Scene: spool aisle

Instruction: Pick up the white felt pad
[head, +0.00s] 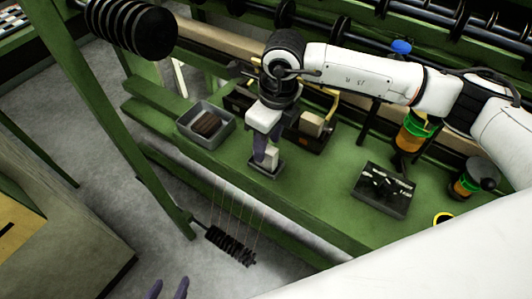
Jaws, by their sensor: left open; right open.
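A small white block, which looks like the white felt pad (272,158), stands over a small dark-rimmed tray (264,170) on the green bench. My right gripper (264,158) points down at the tray, its purple fingers right at the pad. The fingers partly hide the pad, and I cannot tell whether they touch it. The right gripper is open. My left gripper (168,289) is at the bottom edge, low over the floor and far from the pad. Its two purple fingertips are apart and empty.
A grey bin (225,140) with dark brown pieces stands left of the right gripper. A wooden box with a beige block (311,123) is behind it. A black tray with dark parts (384,188) and orange-green spools (414,133) are to the right. A green post (120,130) rises at left.

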